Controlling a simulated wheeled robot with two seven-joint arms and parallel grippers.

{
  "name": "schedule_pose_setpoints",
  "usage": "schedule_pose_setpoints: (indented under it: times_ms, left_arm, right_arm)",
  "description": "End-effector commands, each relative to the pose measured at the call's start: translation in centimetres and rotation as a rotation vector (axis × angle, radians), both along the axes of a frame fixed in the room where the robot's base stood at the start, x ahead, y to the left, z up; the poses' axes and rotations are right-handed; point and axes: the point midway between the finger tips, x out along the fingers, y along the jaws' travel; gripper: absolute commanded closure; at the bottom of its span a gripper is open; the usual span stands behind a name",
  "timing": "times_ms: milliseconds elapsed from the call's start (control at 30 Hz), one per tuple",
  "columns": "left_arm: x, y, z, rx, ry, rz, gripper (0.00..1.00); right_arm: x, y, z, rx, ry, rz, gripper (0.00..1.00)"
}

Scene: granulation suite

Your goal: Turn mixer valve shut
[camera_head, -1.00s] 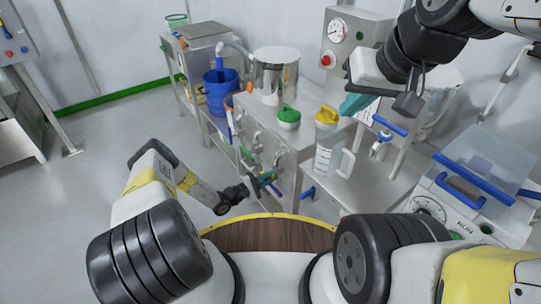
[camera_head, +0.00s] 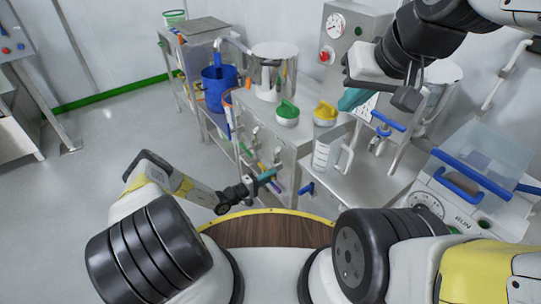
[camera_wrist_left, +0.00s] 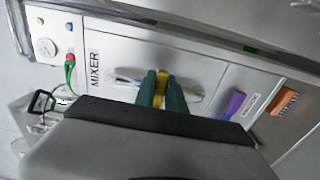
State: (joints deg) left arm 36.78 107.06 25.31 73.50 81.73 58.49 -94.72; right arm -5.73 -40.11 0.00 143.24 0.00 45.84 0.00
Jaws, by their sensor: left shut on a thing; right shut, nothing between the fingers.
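My left gripper (camera_wrist_left: 160,90) has its teal fingers closed around a yellow lever handle (camera_wrist_left: 161,86) on the front of the steel cabinet. A MIXER label (camera_wrist_left: 95,68) is to the left of the lever, on the same panel section. The fingers hide much of the lever, so its exact angle is hard to tell. In the head view my left gripper (camera_head: 266,177) is against the cabinet's lower front. My right gripper (camera_head: 354,98) is shut and empty, raised above the right side of the bench.
A green-tipped handle (camera_wrist_left: 69,68), a purple handle (camera_wrist_left: 233,104) and an orange handle (camera_wrist_left: 286,100) flank the lever. A steel pot (camera_head: 274,72), green lid (camera_head: 287,112) and yellow lid (camera_head: 325,114) are on the bench. A clear jug (camera_head: 322,155) stands right of the cabinet.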

Motion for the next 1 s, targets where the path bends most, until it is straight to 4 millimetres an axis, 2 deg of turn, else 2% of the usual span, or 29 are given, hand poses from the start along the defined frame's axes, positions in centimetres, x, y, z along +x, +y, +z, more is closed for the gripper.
schedule_pose_setpoints:
  times_ms: [367,400,467,500,833,1000]
  left_arm:
    - [0.0,0.0,-0.1,0.007,-0.004,-0.001,1.00]
    - [0.0,0.0,-0.1,0.006,-0.003,-0.001,0.77]
    - [0.0,0.0,-0.1,0.006,-0.003,-0.001,0.66]
    - [0.0,0.0,-0.1,0.006,-0.003,-0.001,0.64]
    - [-0.2,0.3,-0.1,0.004,-0.002,0.000,0.64]
    - [-1.5,2.2,-0.1,0.005,0.000,0.002,0.64]
  right_arm:
    - [0.0,0.0,0.0,0.000,0.000,0.000,1.00]
    - [0.0,0.0,0.0,0.000,0.000,0.000,1.00]
    - [0.0,0.0,0.0,0.000,0.000,0.000,1.00]
    - [0.0,0.0,0.0,0.000,0.000,0.000,1.00]
    - [0.0,0.0,0.0,0.000,0.000,0.000,1.00]
    - [0.0,0.0,0.0,0.000,0.000,0.000,1.00]
